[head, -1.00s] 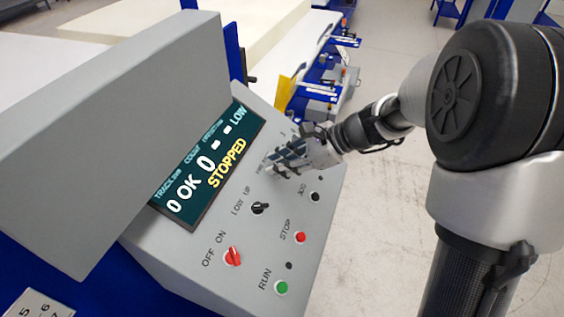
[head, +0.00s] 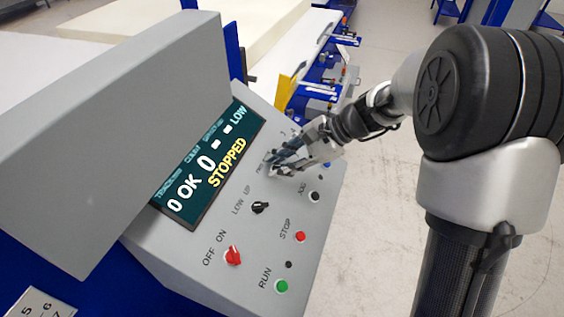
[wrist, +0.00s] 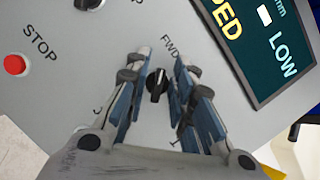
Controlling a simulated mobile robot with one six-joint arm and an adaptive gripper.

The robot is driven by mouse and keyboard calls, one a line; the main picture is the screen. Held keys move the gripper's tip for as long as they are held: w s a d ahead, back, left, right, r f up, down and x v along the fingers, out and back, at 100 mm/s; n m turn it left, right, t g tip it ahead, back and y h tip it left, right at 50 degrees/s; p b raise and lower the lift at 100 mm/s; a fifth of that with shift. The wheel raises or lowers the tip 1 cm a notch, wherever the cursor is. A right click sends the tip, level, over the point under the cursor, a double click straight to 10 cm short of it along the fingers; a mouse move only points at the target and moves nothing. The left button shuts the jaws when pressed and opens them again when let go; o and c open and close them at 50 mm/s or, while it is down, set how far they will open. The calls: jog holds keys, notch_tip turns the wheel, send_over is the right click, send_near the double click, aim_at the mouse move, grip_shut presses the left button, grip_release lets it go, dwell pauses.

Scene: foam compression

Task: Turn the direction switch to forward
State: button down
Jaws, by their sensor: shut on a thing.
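The direction switch is a small black knob (wrist: 155,88) on the sloping grey control panel, with the letters FWD beside it in the wrist view. My gripper (wrist: 161,68) has a finger on either side of the knob and is shut on it. In the head view my gripper (head: 271,168) is down at the panel, right of the display, and its fingers hide the knob. The display (head: 212,166) reads STOPPED in yellow.
The panel also carries a red OFF/ON switch (head: 233,256), a black LOW/UP switch (head: 260,207), a red STOP button (head: 300,237), a green RUN button (head: 282,286) and a black JOG button (head: 314,196). A grey hood (head: 110,130) rises left of the display.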

jog(key=c, duration=1.7)
grip_release()
jog(key=v, duration=1.2)
jog(key=shift+w, duration=0.1)
jog(key=s+d+f+n+t+h+b, duration=0.1)
jog(key=s+d+n+h, duration=0.1)
jog(key=s, duration=0.6)
jog(key=s+d+f+n+t+h+b, duration=0.1)
jog(key=s+n+h, duration=0.3)
jog(key=s+n, duration=0.2)
jog(key=s+d+f+n+t+h+b, duration=0.1)
jog(key=s+n, duration=0.4)
jog(key=s, duration=0.5)
jog(key=shift+s+d+f+t+h+b, duration=0.1)
jog(key=shift+s+d+t+h+b, duration=0.25)
jog(key=shift+h, duration=0.3)
jog(key=shift+d+f+t+h, duration=0.1)
jog(key=shift+d+t+h, duration=0.05)
jog(key=shift+d+h, duration=0.45)
